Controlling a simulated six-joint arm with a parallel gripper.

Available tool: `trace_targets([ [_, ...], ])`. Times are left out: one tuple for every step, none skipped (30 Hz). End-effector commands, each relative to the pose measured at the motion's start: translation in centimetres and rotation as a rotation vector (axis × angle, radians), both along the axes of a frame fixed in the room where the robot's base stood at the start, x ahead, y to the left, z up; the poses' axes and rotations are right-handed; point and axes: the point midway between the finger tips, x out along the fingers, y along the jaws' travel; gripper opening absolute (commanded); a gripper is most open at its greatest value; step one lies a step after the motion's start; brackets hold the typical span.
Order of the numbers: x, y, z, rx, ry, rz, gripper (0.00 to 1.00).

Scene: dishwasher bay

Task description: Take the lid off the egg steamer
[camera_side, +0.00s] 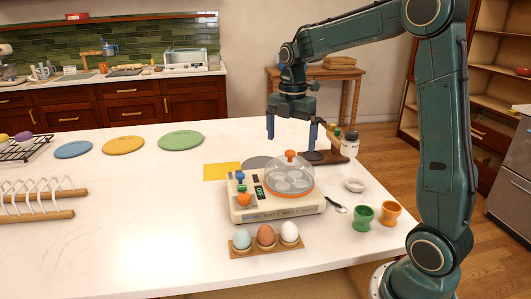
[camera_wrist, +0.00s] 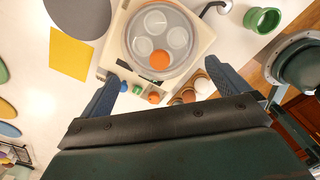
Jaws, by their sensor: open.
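The egg steamer (camera_side: 270,212) is a cream box on the white table, and it also shows in the wrist view (camera_wrist: 113,50). Its clear domed lid (camera_side: 290,176) with an orange knob (camera_side: 290,155) sits on top, over an orange ring. In the wrist view the lid (camera_wrist: 163,20) and knob (camera_wrist: 159,61) appear ahead of and between my fingers. My gripper (camera_side: 291,137) is open and empty, pointing down above the table, above and apart from the lid. In the side view it appears behind the knob; the exact height gap is hard to judge.
An egg holder with three eggs (camera_side: 265,236) stands in front of the steamer. A yellow cloth (camera_side: 221,171) lies flat, left.

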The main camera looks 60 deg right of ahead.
Motion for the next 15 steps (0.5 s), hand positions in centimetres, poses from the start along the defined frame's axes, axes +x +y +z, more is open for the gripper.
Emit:
trace_targets([
  [0.0,0.0,-0.1,0.000,0.000,0.000,1.00],
  [0.0,0.0,-0.1,0.000,0.000,0.000,1.00],
  [0.0,0.0,-0.1,0.000,0.000,0.000,1.00],
  [0.0,0.0,-0.1,0.000,0.000,0.000,1.00],
  [0.0,0.0,-0.1,0.000,0.000,0.000,1.00],
  [0.0,0.0,-0.2,0.000,0.001,0.000,1.00],
  [0.0,0.0,-0.3,0.001,0.001,0.000,1.00],
  [0.0,0.0,-0.5,0.001,0.002,0.000,1.00],
  [0.0,0.0,-0.7,0.001,0.003,0.000,1.00],
  [0.0,-0.1,-0.9,0.001,0.003,0.000,1.00],
  [0.0,-0.1,-1.2,0.001,0.002,0.000,1.00],
  [0.0,-0.1,-1.6,0.001,0.003,0.000,1.00],
  [-0.1,-0.1,-2.0,0.002,0.004,0.000,1.00],
  [0.0,-0.2,-2.3,0.001,0.004,0.000,1.00],
  [-0.1,-0.2,-2.8,0.001,0.003,0.000,1.00],
])
